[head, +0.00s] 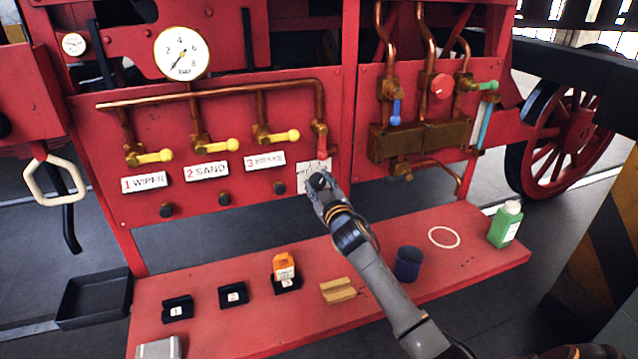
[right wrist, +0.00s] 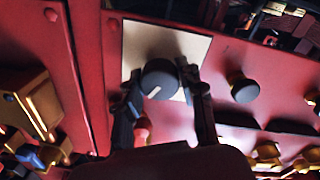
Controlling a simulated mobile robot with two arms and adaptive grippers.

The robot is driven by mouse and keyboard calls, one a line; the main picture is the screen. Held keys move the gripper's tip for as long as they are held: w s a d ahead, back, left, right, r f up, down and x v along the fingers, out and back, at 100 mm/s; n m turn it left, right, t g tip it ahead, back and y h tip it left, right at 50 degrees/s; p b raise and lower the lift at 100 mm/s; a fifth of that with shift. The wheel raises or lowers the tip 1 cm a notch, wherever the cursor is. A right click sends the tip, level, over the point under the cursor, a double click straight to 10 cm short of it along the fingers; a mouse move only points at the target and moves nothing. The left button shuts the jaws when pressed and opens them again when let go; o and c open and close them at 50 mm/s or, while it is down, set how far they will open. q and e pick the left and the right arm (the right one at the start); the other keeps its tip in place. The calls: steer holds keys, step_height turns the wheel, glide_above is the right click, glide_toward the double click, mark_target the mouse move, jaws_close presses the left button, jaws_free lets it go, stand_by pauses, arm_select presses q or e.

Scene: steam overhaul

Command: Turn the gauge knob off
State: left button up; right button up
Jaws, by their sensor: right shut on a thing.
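The gauge knob (head: 318,181) is a round dark knob on a pale plate (head: 305,169) at the lower right of the red panel. In the right wrist view the knob (right wrist: 160,79) shows a short light mark on its face, slanting towards lower left. My right gripper (head: 319,184) is at the knob, with one finger on either side, shut on it. The fingers also show in the right wrist view (right wrist: 163,92). The plate's markings are partly hidden by the gripper and too small to read. My left gripper is not in view.
A white dial gauge (head: 181,53) sits above three yellow-handled valves. A red-handled valve (head: 321,139) is just above the plate. The red bench (head: 400,262) below carries small black holders, an orange item (head: 284,266), a dark cup (head: 408,263) and a green bottle (head: 505,223).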

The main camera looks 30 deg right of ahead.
steer(key=n, duration=0.4)
steer(key=shift+n, duration=0.4)
steer(key=n, duration=0.4)
steer(key=shift+n, duration=0.3)
steer(key=n+p, duration=0.1)
steer(key=n, duration=0.3)
steer(key=shift+r+n+y, duration=0.1)
steer(key=shift+n+y, duration=0.2)
steer(key=shift+n, duration=0.1)
steer(key=shift+n+p, duration=0.3)
steer(key=shift+n, duration=1.7)
steer(key=o, duration=1.2)
steer(key=shift+s, duration=0.1)
steer(key=v, duration=1.1)
steer(key=shift+s+f, duration=0.25)
steer(key=shift+s, duration=0.15)
